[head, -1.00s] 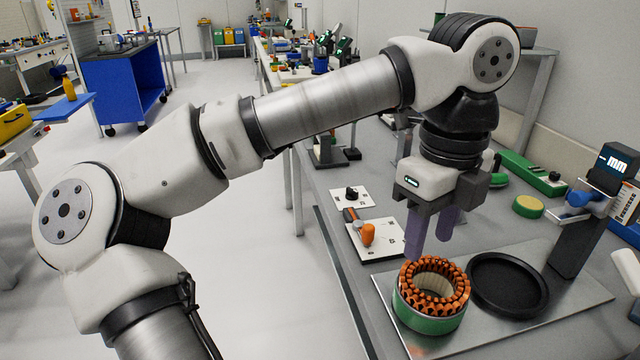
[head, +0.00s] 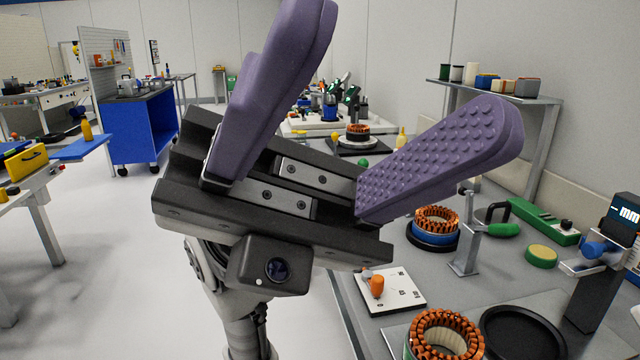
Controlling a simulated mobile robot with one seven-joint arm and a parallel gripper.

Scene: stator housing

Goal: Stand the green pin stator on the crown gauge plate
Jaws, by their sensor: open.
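The green pin stator (head: 446,335), a ring of copper windings in a green housing, stands upright at the bottom edge of the head view; its lower part is cut off. It stands on a flat metal plate (head: 398,338), beside a shallow black round dish (head: 522,335). The dish is empty. I cannot tell for sure which of these is the crown gauge plate. My gripper (head: 408,62) is raised close to the camera, tilted upward, its two purple ribbed fingers spread wide and empty. It is well apart from the stator and hides part of the bench.
A gauge stand with an "mm" display (head: 625,212) rises right of the dish.

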